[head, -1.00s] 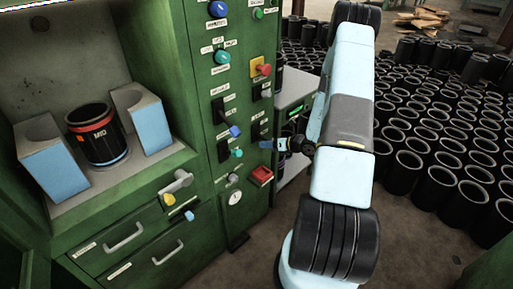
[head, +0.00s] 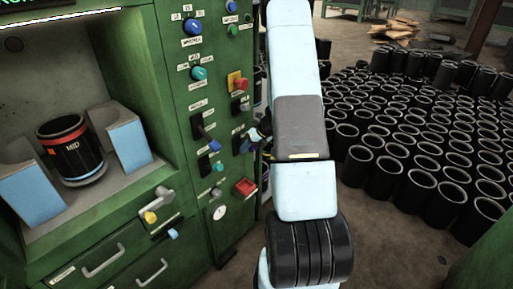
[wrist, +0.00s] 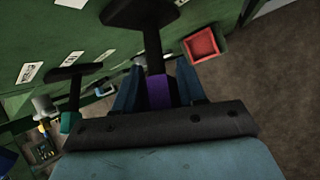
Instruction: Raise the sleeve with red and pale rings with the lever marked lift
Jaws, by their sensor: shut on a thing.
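The sleeve (head: 72,152) is black with a red ring near its top and a pale ring low down. It stands upright in the green machine's recess, between two blue-and-grey blocks. My gripper (head: 258,140) is at the control panel, right of the sleeve. In the wrist view my gripper (wrist: 158,92) has its blue fingers on either side of a purple lever knob (wrist: 158,93) and is shut on it. The lever's dark slot plate (wrist: 140,14) shows just beyond. The label by this lever is too small to read.
Beside the held lever are a lever with a blue knob (head: 209,142), one with a teal knob (head: 217,167) and a red square button (head: 245,187). A red mushroom button (head: 240,84) is above. Many black sleeves (head: 410,130) cover the floor at right.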

